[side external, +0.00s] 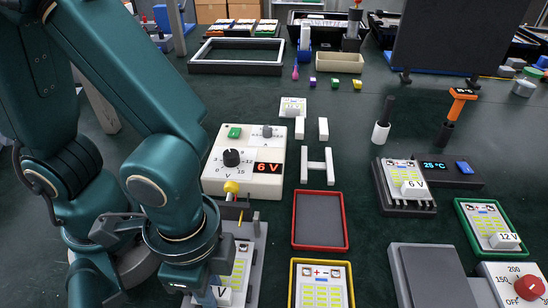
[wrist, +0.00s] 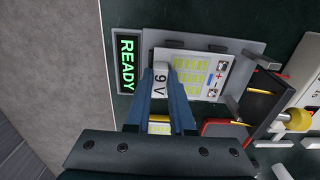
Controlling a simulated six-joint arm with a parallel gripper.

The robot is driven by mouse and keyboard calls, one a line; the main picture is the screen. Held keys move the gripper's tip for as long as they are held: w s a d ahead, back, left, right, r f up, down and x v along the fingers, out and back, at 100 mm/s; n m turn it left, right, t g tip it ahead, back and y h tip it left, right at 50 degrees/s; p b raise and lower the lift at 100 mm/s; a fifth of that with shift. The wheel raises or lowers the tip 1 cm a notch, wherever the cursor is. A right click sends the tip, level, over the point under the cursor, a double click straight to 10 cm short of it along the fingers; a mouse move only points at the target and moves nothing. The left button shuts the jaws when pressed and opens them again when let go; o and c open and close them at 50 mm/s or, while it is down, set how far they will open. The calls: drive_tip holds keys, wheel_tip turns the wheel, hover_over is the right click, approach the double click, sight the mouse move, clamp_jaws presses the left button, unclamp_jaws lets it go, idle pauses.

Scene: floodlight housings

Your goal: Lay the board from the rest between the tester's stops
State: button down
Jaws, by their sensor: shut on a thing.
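My gripper (wrist: 162,80) is shut on the white block of a board (wrist: 195,75); the block's label appears to read 9 V. The board is white with yellow-green pads. It is over the grey tester plate (wrist: 245,48), within the area of its dark stops (wrist: 205,43). Small strips of plate show between board and stops. I cannot tell whether the board rests flat or is slightly raised. In the side view, my arm and gripper (side external: 208,290) partly hide the board (side external: 239,270) and the tester plate (side external: 259,240). A sign (wrist: 126,62) beside the plate glows READY.
To the right are an empty red-rimmed tray (side external: 319,248), a yellow-rimmed tray (side external: 293,280) with a board, and a white H-shaped stand (side external: 317,165). A 6 V board (side external: 405,178) lies farther right.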

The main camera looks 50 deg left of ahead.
drive_tip(key=shift+f, duration=0.1)
drive_tip(key=c, duration=0.8)
unclamp_jaws()
wheel_tip(320, 180, up, 11)
drive_tip(key=shift+w+a+r+n+t, duration=0.3)
drive_tip(key=shift+w+a+n+t, duration=0.9)
drive_tip(key=shift+a, duration=1.05)
drive_tip(key=shift+w+a+r+n+t, duration=0.25)
drive_tip(key=shift+w+a+n+t, duration=0.4)
drive_tip(key=shift+w+a+n, duration=1.1)
drive_tip(key=shift+w+a+r+n+t, duration=0.3)
drive_tip(key=shift+w+a+n+t, duration=0.95)
drive_tip(key=shift+a, duration=1.5)
drive_tip(key=shift+s+n+g, duration=0.3)
